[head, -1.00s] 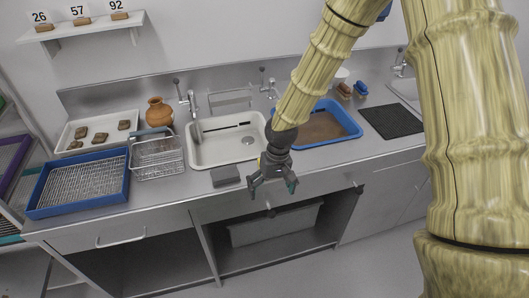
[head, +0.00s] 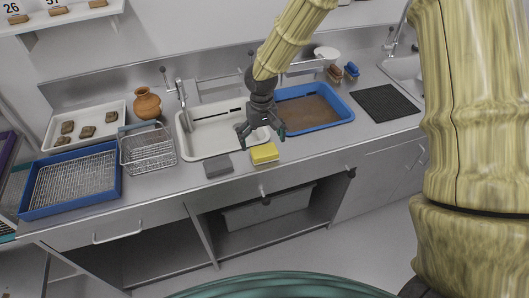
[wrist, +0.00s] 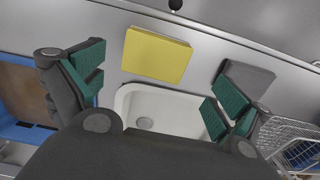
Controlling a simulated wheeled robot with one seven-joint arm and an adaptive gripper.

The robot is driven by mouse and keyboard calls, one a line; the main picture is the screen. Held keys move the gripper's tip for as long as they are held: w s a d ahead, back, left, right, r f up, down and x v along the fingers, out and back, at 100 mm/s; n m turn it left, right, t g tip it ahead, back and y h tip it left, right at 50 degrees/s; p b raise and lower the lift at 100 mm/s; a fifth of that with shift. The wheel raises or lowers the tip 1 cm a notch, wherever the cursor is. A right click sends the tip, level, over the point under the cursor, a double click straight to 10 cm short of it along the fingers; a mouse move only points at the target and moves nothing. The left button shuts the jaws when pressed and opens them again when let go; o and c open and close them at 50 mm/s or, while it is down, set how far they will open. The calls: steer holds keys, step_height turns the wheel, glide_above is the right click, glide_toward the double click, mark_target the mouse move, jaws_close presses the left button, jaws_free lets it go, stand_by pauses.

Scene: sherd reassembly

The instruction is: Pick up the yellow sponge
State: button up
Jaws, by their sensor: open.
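The yellow sponge (head: 264,154) lies flat on the steel counter at the front edge of the sink. It also shows whole in the wrist view (wrist: 156,54), ahead of and between the fingers. My gripper (head: 260,140) is open and empty, above the sink's front side and just behind the sponge in the head view. In the wrist view its green-padded fingers (wrist: 152,95) stand wide apart, with nothing between the pads.
A grey sponge-like block (head: 218,166) lies left of the yellow sponge. The white sink (head: 208,145) is behind them. A blue tub of brown water (head: 345,113) stands right, a wire basket (head: 148,149) left. The counter's front edge is close to the sponge.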

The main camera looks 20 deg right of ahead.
mark_target(264, 149)
steer(key=shift+w+d+f+p, duration=0.1)
steer(key=shift+d+f+p, duration=0.1)
steer(key=shift+f+p, duration=0.55)
steer(key=shift+d+f+p, duration=0.2)
steer(key=shift+f, duration=1.75)
steer(key=c, duration=0.9)
